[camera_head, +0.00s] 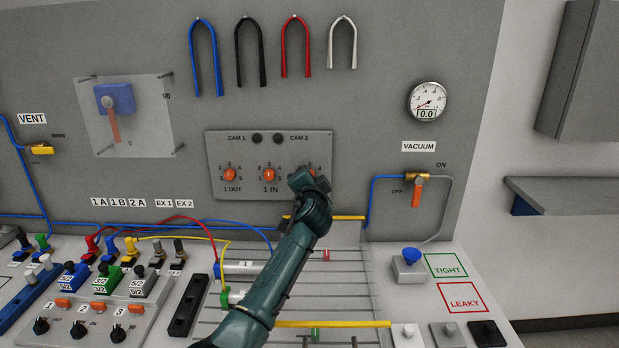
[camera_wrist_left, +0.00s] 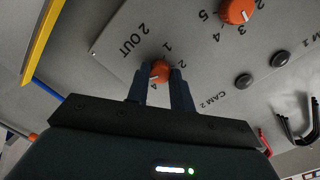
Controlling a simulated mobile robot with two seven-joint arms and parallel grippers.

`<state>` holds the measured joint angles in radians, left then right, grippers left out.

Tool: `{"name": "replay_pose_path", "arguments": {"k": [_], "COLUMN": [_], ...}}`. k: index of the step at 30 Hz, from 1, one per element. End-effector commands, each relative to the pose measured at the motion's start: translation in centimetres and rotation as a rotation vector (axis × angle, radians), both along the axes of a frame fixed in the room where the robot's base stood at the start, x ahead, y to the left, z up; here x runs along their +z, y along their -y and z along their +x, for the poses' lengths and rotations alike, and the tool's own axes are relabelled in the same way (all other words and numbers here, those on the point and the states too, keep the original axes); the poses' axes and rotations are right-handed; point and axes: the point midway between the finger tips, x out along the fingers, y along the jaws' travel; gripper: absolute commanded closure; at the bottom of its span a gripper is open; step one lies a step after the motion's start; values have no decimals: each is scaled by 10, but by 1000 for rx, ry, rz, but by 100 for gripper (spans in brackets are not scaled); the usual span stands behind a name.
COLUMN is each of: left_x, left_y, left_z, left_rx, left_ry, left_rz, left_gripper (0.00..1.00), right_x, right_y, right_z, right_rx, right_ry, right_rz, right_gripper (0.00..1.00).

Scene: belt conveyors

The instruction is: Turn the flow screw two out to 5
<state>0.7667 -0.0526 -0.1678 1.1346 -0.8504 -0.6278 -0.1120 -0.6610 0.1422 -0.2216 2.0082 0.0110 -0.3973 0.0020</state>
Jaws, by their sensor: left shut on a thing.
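The flow screw two out is a small orange knob (camera_wrist_left: 160,70) on the grey panel (camera_wrist_left: 120,42), beside the printed "2 OUT". My left gripper (camera_wrist_left: 160,76) has one finger on each side of the knob and is shut on it. A white mark shows on the knob's lower-left side in the wrist view, near a digit that looks like 4; the fingers hide part of the scale. In the head view my left gripper (camera_head: 309,181) reaches the rightmost knob of the panel and covers most of it. My right gripper is not in view.
The 1 OUT knob (camera_head: 230,174) and 1 IN knob (camera_head: 268,174) sit left of my gripper. A vacuum valve (camera_head: 417,178) and gauge (camera_head: 428,101) are to the right. Tubes and valves crowd the bench at the left. A yellow bar (camera_head: 349,217) lies below the panel.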

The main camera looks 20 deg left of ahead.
Motion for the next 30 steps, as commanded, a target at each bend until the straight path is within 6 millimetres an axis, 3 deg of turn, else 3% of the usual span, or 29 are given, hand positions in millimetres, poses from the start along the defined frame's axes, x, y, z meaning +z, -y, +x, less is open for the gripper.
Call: {"name": "replay_pose_path", "arguments": {"k": [10, 26, 27, 30], "left_x": [2, 2, 2, 2], "left_y": [0, 0, 0, 0], "left_z": [0, 0, 0, 0], "left_rx": [-1, -1, -1, -1], "left_ry": [-31, -38, -38, -39], "left_rz": [128, 148, 148, 147], "left_gripper": [100, 100, 75, 67], "right_x": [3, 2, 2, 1], "right_y": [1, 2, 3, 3], "right_z": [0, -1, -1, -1], "right_rx": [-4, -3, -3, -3], "right_ry": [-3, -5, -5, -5], "right_rz": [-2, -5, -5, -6], "right_gripper": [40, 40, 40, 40]}}
